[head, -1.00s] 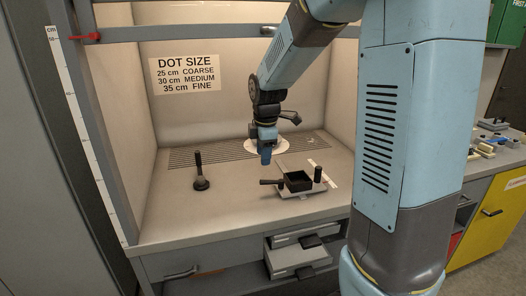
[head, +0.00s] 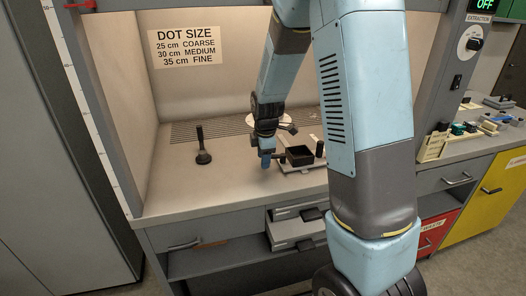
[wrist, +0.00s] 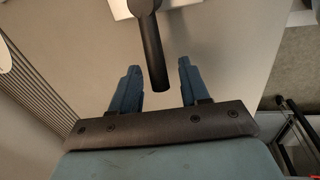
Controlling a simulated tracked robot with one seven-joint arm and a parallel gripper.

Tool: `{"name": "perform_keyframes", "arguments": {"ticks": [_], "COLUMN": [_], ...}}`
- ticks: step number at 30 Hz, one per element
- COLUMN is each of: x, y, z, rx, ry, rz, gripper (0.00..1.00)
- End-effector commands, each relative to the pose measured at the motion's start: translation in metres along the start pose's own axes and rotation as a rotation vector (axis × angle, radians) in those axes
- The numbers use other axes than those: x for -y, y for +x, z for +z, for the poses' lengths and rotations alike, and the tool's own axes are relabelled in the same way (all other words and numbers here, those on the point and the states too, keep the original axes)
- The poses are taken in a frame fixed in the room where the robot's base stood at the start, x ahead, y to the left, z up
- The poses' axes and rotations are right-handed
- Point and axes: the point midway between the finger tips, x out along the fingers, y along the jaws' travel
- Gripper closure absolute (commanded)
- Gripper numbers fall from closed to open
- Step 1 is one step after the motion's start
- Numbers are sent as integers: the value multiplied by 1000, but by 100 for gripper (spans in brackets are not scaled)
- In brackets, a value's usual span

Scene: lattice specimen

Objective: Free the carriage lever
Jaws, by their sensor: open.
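The carriage (head: 301,169) is a light plate with a black open box (head: 299,156) on it, on the worktop inside the hood. The carriage lever is a black rod; in the wrist view the lever (wrist: 151,50) comes down from the top edge, its end between my blue fingers. My gripper (head: 266,160) is at the carriage's left side in the head view and hides most of the lever there. In the wrist view my gripper (wrist: 159,75) is open, with a gap on each side of the lever; I cannot tell the depth between them.
A black upright handle on a round base (head: 202,147) stands left on the worktop. A black knob (head: 319,149) rises at the carriage's right. Part-open drawers (head: 297,229) are below the worktop edge. The worktop between the upright handle and my gripper is clear.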

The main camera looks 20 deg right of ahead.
Motion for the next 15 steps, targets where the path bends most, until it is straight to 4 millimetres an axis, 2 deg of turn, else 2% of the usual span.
{"name": "perform_keyframes", "arguments": {"ticks": [10, 15], "x": [0, 0], "y": [3, 3], "z": [0, 0], "rx": [0, 0], "ry": [1, 1], "rz": [1, 1], "gripper": [55, 72]}}
